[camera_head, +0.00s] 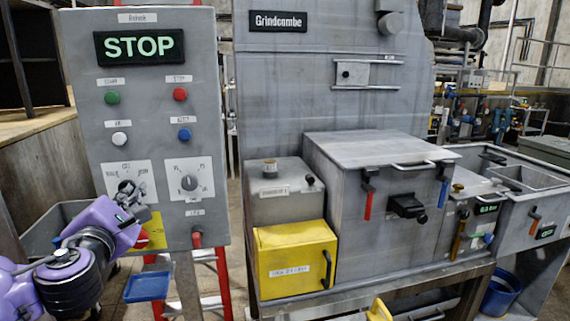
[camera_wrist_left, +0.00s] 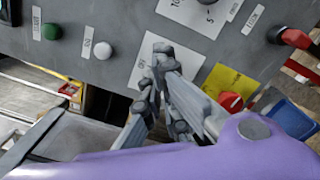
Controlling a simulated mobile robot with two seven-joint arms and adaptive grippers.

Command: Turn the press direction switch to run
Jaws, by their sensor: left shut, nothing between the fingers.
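A grey control panel (camera_head: 150,80) with a lit STOP display stands at the left. A white switch plate (camera_head: 113,169) sits at its lower left, and it also shows in the left wrist view (camera_wrist_left: 143,78). My left gripper (camera_head: 128,187) is shut and empty, its fingertips in front of this plate. In the left wrist view the fingertips (camera_wrist_left: 163,50) overlap the plate; I cannot tell whether they touch the knob. The knob is hidden behind the fingers, so its setting is not readable. A dial (camera_head: 189,183) on another white plate is just to the right. My right gripper is not in view.
Above the plates are green (camera_head: 112,97), red (camera_head: 180,94), white (camera_head: 119,140) and blue (camera_head: 184,135) buttons. A red knob on a yellow plate (camera_head: 155,229) is close below the gripper. A blue tray (camera_head: 147,287) lies lower. The grey compactor (camera_head: 335,110) stands right.

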